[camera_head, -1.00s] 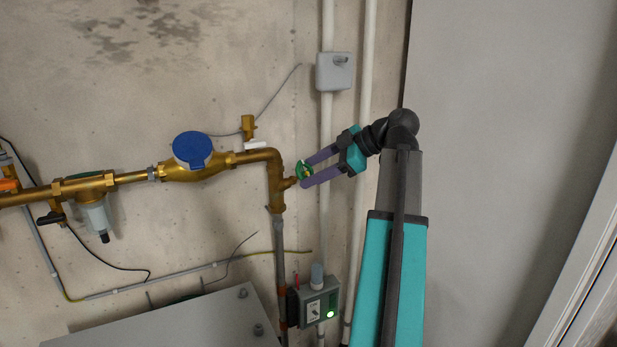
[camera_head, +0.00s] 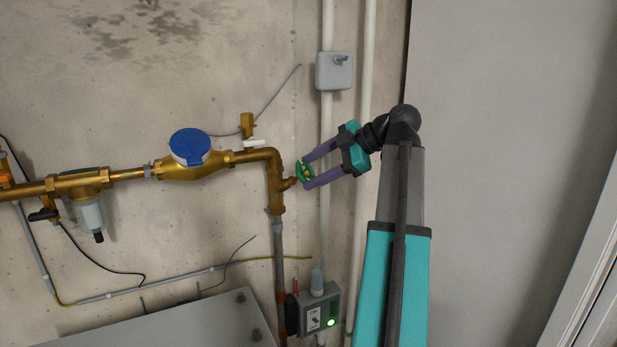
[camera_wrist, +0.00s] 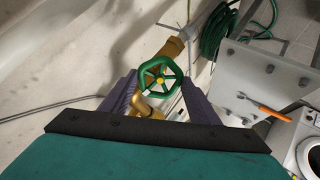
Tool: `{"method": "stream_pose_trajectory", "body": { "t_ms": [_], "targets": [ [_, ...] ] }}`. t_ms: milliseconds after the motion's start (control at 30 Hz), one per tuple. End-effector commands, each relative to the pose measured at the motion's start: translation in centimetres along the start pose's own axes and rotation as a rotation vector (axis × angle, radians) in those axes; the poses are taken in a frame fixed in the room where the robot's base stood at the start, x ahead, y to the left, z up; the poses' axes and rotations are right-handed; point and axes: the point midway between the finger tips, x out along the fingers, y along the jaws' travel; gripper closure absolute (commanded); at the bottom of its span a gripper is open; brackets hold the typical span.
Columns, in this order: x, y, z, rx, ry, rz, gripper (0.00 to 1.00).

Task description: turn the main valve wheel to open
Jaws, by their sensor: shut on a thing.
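The valve wheel is a small green handwheel (camera_head: 305,172) on a brass valve at the right end of the pipe run. In the wrist view my gripper (camera_wrist: 158,92) shows one finger left and one right of the wheel. The exact contact at the fingertips is partly hidden.
A brass water meter with a blue lid (camera_head: 190,146) and a filter (camera_head: 89,214) sit left along the pipe. A grey box with a green light (camera_head: 318,312) is below. White vertical pipes run close behind my gripper. A green hose (camera_wrist: 215,35) shows in the wrist view.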

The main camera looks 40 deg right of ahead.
Motion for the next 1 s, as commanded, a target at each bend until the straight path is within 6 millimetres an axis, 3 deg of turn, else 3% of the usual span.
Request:
{"method": "stream_pose_trajectory", "body": {
  "t_ms": [467, 1000],
  "targets": [
    [0.09, -0.08, 0.10, -0.021, 0.000, -0.001, 0.68],
    [0.14, -0.09, 0.16, -0.184, 0.000, 0.000, 0.68]
  ]
}}
